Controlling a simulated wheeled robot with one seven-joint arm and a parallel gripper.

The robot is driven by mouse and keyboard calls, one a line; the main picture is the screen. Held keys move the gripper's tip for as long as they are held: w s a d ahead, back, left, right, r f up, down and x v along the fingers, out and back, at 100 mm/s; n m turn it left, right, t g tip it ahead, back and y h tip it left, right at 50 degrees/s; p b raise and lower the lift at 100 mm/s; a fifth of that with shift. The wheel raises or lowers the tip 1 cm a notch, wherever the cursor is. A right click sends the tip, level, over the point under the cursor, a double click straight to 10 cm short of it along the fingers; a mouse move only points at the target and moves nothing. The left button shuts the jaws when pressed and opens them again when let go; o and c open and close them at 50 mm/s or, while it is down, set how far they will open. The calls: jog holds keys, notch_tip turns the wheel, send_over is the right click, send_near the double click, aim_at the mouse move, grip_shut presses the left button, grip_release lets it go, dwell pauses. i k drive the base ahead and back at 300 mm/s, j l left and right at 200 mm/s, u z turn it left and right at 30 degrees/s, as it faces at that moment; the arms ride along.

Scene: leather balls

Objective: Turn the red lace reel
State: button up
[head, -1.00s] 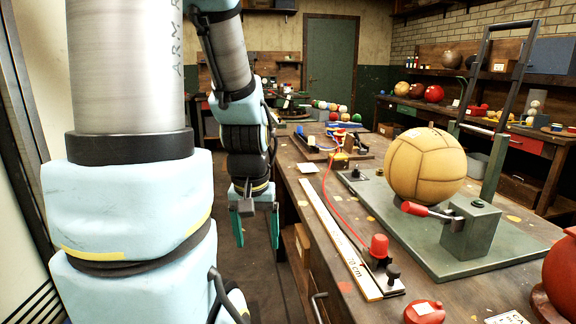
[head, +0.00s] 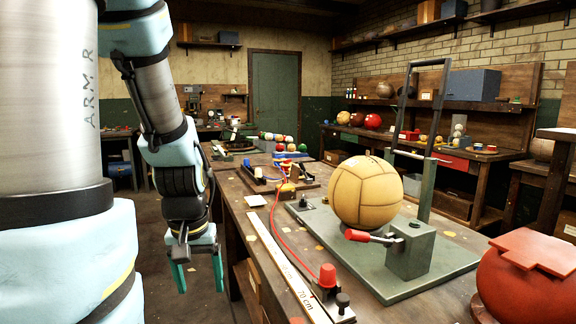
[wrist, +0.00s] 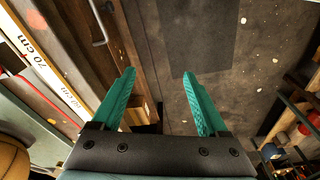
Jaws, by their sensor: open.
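A rack of coloured reels or balls (head: 282,146), red among them, stands far back on the long bench (head: 237,205). They are too small to tell which is the red lace reel. A red knob-like piece (head: 328,275) on the near bench has a red cord running back from it. My gripper (head: 200,285) hangs open and empty, pointing down, left of the bench's side and over the floor. In the wrist view its two green fingers (wrist: 159,73) are spread with nothing between them.
A tan ball (head: 365,192) sits on a green metal stand with a red-handled lever (head: 357,235). A ruler (head: 283,270) lies along the bench's left edge. Drawer handles jut from the bench side. A large red object (head: 525,285) is at right. The floor left of the bench is clear.

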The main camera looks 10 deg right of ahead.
aim_at(287, 163)
jog(key=i+j+z, duration=0.1)
jog(key=i, duration=0.4)
jog(key=i+j, duration=0.2)
jog(key=i, duration=0.25)
jog(key=i+j+z, duration=0.15)
jog(key=i, duration=0.35)
